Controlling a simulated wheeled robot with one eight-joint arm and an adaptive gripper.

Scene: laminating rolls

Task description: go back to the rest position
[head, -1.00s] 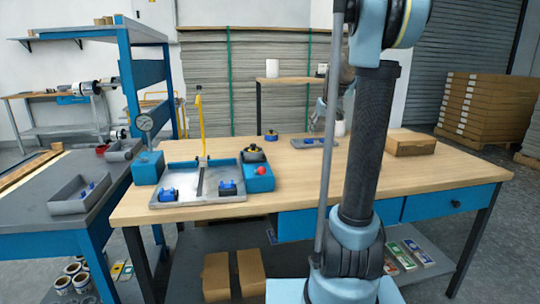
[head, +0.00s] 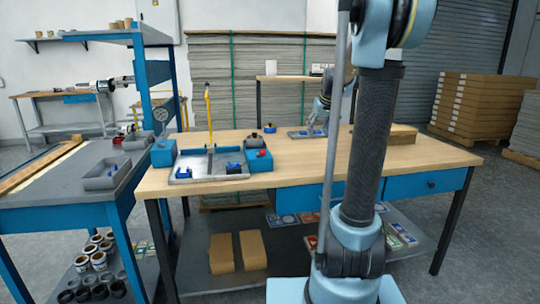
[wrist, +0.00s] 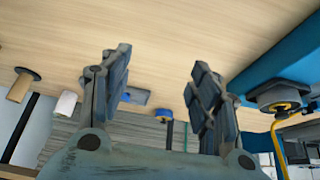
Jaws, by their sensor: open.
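My gripper (wrist: 160,72) is open in the wrist view, with nothing between its two fingers. In the head view my gripper (head: 317,120) hangs near the back of the wooden table (head: 390,160), partly hidden by my arm column. A small grey tray (head: 300,134) with something blue lies close below it; I cannot tell whether they touch. The wrist view appears upside down, with the tabletop filling its upper part.
A blue-and-grey fixture (head: 259,160) with a yellow lever (head: 208,104) stands on the table's left. A blue-and-black knob-like item (head: 270,128) and a brown box (head: 402,135) are at the back. A grey workbench (head: 60,190) adjoins on the left. The table's front middle is clear.

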